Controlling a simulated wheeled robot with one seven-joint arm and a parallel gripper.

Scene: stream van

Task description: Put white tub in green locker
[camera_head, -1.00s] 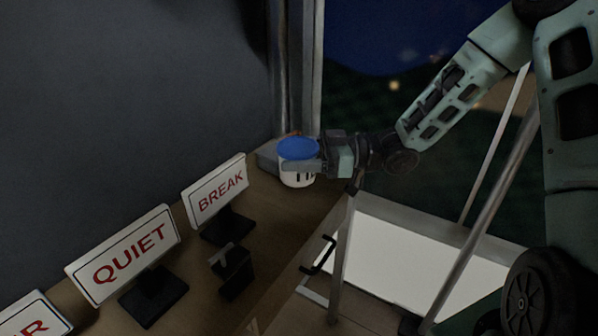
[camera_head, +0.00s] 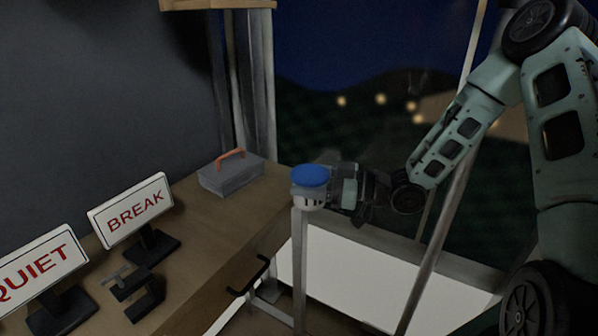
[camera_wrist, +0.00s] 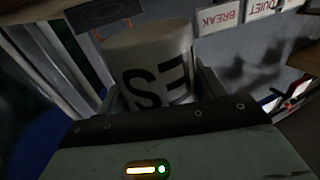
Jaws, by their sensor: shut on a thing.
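The white tub (camera_head: 309,202) with a blue lid (camera_head: 311,176) is held in my gripper (camera_head: 325,188), off the right end of the wooden counter. In the wrist view the tub (camera_wrist: 150,65) stands between the two fingers, with dark lettering on its side. My gripper is shut on it. The tub looks about upright in the head view. No green locker can be made out in these views.
A grey box with an orange handle (camera_head: 231,173) sits on the counter (camera_head: 222,225) at its far end. A BREAK sign (camera_head: 132,209), a QUIET sign (camera_head: 40,270) and a black clamp-like stand (camera_head: 136,291) stand along the counter. A metal post (camera_head: 299,270) rises below the tub.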

